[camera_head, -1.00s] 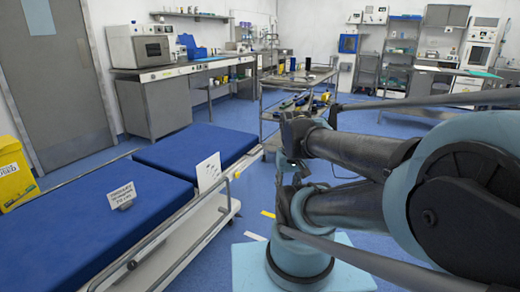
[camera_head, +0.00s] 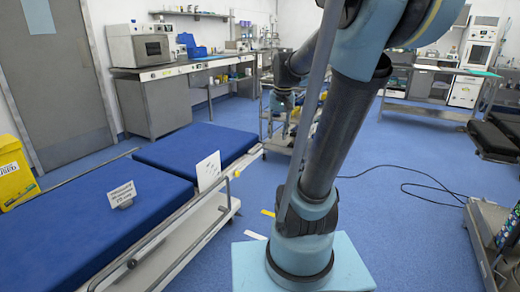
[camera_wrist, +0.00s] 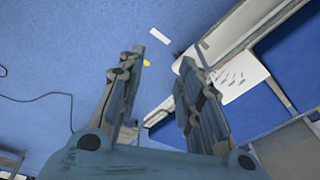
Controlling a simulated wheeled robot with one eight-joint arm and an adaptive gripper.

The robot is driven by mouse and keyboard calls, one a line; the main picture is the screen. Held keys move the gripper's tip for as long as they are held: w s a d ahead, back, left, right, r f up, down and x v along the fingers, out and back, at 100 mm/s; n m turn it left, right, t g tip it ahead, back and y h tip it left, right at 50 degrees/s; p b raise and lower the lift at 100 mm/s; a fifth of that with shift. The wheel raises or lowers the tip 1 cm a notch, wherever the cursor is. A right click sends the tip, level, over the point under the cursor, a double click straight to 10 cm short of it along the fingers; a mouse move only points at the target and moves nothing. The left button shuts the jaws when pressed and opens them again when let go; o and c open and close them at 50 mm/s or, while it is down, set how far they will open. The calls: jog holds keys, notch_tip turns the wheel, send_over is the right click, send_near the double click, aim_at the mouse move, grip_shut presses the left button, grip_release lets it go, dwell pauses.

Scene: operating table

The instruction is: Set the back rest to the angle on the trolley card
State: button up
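A bed with a blue two-part top (camera_head: 75,230) stands at the left in the head view. Both parts look flat; I cannot tell for sure which is the back rest. A white card with small dark marks (camera_head: 208,171) stands upright at the bed's near side, by the gap. It also shows in the wrist view (camera_wrist: 238,77); its marks are unreadable. A small lettered sign (camera_head: 122,194) stands on the front part, its text too small to read. My gripper (camera_wrist: 163,60) is open and empty, above the floor beside the bed. In the head view (camera_head: 283,105) its fingers are unclear.
A side rail (camera_head: 165,240) runs along the bed, with a small yellow piece (camera_head: 237,175) near its far end. A metal trolley (camera_head: 268,128) stands behind my arm. A yellow bin (camera_head: 14,172) is at far left. A cable (camera_head: 420,187) lies on open blue floor at right.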

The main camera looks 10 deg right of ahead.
jog(key=w+r+m, duration=0.1)
jog(key=w+r, duration=0.2)
jog(key=w, duration=1.1)
jog(key=w+d+f+m, duration=0.1)
jog(key=w+f, duration=0.2)
jog(key=w, duration=0.6)
jog(key=w+f+m, duration=0.1)
jog(key=w+f, duration=0.2)
jog(key=w, duration=0.6)
jog(key=w+d+f+m, duration=0.1)
jog(key=w+f, duration=0.2)
jog(key=w, duration=0.6)
jog(key=w+d+f+m+y, duration=0.1)
jog(key=w+f, duration=0.9)
jog(key=w, duration=0.1)
jog(key=shift+g, duration=0.4)
jog(key=f, duration=0.5)
jog(key=w+a+f, duration=0.1)
jog(key=f, duration=0.4)
jog(key=a+f, duration=0.1)
jog(key=f, duration=0.5)
jog(key=shift+w+a+f, duration=0.1)
jog(key=shift+w+a, duration=0.1)
